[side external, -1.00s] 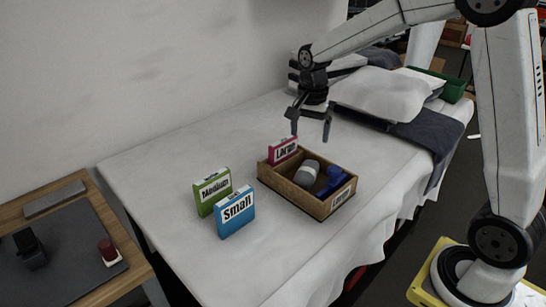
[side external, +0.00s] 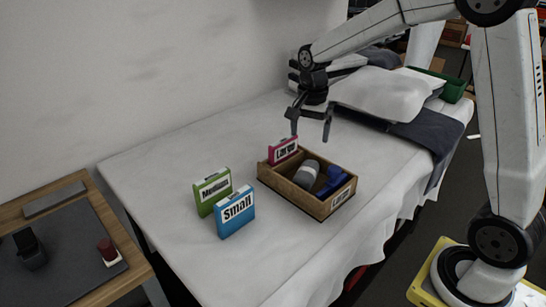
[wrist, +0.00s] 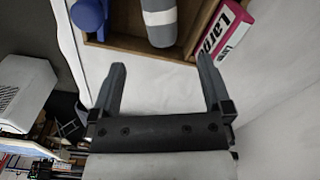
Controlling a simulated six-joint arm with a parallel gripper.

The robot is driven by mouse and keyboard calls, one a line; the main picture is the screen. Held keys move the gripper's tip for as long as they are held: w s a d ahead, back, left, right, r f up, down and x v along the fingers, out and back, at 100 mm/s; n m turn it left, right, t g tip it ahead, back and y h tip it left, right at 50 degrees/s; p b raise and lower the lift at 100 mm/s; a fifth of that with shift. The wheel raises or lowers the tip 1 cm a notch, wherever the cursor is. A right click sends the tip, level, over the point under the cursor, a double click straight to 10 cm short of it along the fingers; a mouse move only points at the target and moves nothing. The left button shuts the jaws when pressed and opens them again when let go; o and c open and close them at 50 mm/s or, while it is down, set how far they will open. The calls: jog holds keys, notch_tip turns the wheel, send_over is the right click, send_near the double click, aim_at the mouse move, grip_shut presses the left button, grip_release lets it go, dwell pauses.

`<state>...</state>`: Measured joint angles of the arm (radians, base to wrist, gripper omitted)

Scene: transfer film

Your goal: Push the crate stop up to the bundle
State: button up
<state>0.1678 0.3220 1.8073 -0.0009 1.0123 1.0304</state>
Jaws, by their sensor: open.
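A wooden crate (side external: 322,208) labelled Large stands on the white-covered bed. Inside it lie a grey rolled bundle (side external: 307,174) with a pale band and a blue piece (side external: 331,181), which looks like the crate stop. The blue piece is on the bundle's right; whether they touch is hard to tell. The wrist view shows the bundle (wrist: 159,18) and the blue piece (wrist: 88,16) apart, both cut off by the top edge. My gripper (side external: 311,134) is open and empty, above and behind the crate, its fingers pointing down.
A pink Large box (side external: 283,151) stands against the crate's outer left side. A green Medium box (side external: 212,191) and a blue Small box (side external: 236,212) stand to the left. Pillows (side external: 380,92) lie behind my gripper.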

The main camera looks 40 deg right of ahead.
jog(key=shift+c, duration=0.2)
jog(key=shift+c, duration=0.9)
jog(key=r+m, duration=0.2)
jog(key=m, duration=1.1)
send_over(335, 168)
jog(key=shift+f, duration=0.2)
jog(key=shift+f, duration=0.15)
jog(key=shift+f, duration=3.75)
grip_shut()
